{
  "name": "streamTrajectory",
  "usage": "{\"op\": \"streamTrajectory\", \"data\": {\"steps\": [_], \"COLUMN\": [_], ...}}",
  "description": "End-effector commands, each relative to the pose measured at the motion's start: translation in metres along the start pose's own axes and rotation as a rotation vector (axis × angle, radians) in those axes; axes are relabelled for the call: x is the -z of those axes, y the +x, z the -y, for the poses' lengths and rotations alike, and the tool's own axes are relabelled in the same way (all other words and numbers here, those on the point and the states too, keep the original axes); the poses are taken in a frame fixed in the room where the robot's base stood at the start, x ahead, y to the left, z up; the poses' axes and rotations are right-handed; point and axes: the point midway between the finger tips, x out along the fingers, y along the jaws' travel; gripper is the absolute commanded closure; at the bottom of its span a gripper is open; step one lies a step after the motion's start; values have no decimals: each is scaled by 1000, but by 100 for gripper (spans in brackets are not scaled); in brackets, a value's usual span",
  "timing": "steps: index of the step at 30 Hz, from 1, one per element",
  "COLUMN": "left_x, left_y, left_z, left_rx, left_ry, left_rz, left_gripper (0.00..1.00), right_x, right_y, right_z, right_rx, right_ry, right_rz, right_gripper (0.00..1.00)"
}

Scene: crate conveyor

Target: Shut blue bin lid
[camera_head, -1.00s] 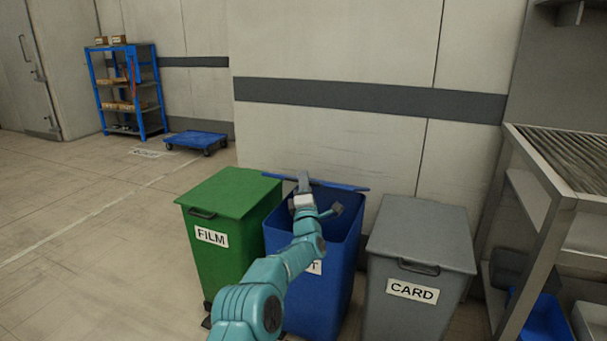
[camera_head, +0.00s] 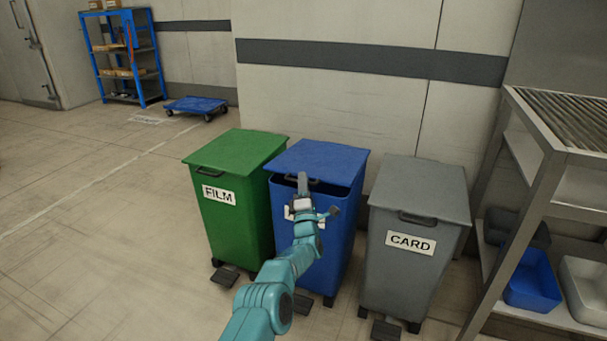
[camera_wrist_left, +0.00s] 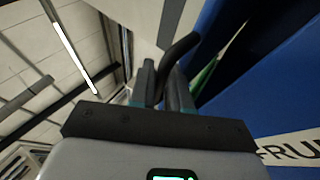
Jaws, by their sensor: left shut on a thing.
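The blue bin (camera_head: 339,235) stands between a green bin and a grey bin. Its blue lid (camera_head: 318,158) lies over the top, tilted slightly, with a dark gap under its front edge. My left gripper (camera_head: 303,179) is at the front edge of the lid, shut on the dark lid handle (camera_wrist_left: 181,50), which shows between the fingers (camera_wrist_left: 162,82) in the left wrist view. My left arm and wrist hide much of the bin's front and label; part of the label (camera_wrist_left: 292,148) shows in the wrist view. My right gripper is not in view.
The green FILM bin (camera_head: 232,205) stands close on the left, the grey CARD bin (camera_head: 412,255) close on the right, both with lids down. A wall is behind. A roller conveyor frame (camera_head: 528,200) stands at the right. Open floor lies at the left.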

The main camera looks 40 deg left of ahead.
Motion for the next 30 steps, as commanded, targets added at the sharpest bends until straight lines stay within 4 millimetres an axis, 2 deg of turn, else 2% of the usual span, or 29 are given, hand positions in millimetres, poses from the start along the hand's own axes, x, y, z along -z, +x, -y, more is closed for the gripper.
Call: {"op": "streamTrajectory", "data": {"steps": [1, 4, 12, 30], "left_x": [3, 6, 10, 13], "left_y": [-5, -11, -22, -30], "left_z": [9, 18, 38, 49], "left_rx": [3, 3, 5, 10], "left_ry": [2, 1, 1, 1], "left_rz": [-2, -2, -2, -2], "left_gripper": [100, 100, 100, 100], "right_x": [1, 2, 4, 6], "right_y": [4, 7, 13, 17], "right_z": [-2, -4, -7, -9], "right_rx": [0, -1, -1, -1], "right_ry": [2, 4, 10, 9], "right_rz": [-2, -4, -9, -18], "right_gripper": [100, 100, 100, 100]}}
